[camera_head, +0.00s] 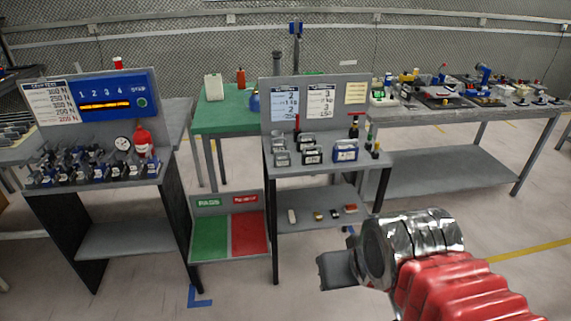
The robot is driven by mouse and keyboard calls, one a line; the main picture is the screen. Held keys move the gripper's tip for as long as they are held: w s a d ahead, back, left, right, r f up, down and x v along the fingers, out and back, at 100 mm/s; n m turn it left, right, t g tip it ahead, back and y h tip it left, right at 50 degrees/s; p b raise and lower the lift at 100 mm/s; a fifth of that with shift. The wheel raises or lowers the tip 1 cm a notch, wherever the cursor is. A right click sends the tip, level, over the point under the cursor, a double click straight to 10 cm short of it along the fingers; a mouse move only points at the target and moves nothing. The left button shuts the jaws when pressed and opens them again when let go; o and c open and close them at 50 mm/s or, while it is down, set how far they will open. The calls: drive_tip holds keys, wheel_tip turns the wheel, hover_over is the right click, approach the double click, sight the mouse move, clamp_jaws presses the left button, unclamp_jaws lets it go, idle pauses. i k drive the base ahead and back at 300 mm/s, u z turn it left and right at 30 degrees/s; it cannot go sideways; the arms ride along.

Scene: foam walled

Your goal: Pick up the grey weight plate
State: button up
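No flat round grey weight plate can be made out. On the middle table, several small handled weights stand in a group, including grey ones (281,152) at the left and a blue one (345,150) at the right. Which of them, if any, is the grey plate is too small to tell. My arm, red with a silver wrist, reaches in from the lower right. My gripper (338,270) is a dark grey end pointing left, in front of the middle table and apart from the weights. Its fingers cannot be told apart, nor whether it holds anything.
The middle table (322,168) has a back panel with charts and a lower shelf with small items. A green and red tray (228,257) stands to its left. A crowded bench (120,184) with a blue display is at left, a long bench (435,121) at right. Floor is open at right.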

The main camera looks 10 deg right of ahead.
sight(283, 162)
drive_tip(key=k, duration=0.6)
drive_tip(key=u, duration=0.45)
drive_tip(key=i, duration=0.65)
drive_tip(key=u, duration=0.7)
drive_tip(key=i, duration=1.6)
drive_tip(key=z, duration=0.85)
drive_tip(key=i, duration=0.5)
drive_tip(key=z, duration=0.3)
